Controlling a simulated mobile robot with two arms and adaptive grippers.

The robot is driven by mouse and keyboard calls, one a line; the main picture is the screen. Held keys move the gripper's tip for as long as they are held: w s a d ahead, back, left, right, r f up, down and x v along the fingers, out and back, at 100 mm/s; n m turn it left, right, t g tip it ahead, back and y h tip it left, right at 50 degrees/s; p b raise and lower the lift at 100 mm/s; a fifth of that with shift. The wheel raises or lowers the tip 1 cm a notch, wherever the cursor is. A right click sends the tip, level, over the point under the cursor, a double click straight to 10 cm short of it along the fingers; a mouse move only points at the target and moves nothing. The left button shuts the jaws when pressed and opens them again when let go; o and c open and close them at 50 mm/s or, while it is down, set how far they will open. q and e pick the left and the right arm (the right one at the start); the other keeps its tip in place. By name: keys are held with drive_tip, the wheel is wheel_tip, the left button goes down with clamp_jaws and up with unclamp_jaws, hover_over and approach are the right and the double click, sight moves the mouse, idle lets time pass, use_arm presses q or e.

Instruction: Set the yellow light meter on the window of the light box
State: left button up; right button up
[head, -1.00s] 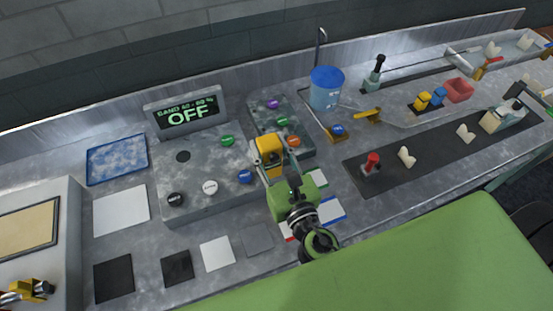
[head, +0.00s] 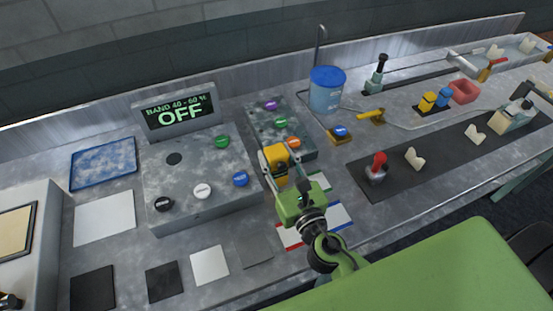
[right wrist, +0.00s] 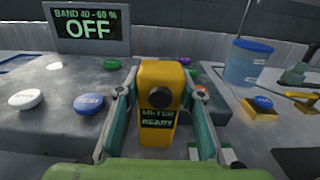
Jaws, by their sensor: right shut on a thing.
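The yellow light meter (head: 275,154) is held upright in my right gripper (head: 273,158), which is shut on its sides. In the right wrist view the meter (right wrist: 159,80) shows a dark round lens and a small screen reading "METER READY". A grey box (head: 207,165) with a dark round spot (head: 174,158) on its top, probably the light box and its window, stands left of the gripper. The display (head: 178,112) behind it reads "BAND 40-60 % OFF". The meter is beyond the box's right side, apart from the spot. My left gripper is not in view.
White (head: 202,190), black (head: 163,204), blue (head: 240,179) and green (head: 222,142) buttons sit on the box. A second button panel (head: 262,128) stands behind the meter. A blue bucket (head: 326,92) is at the back. Flat squares (head: 210,265) lie in front.

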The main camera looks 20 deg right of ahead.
drive_tip(key=shift+f, duration=0.1)
drive_tip(key=o, duration=1.2)
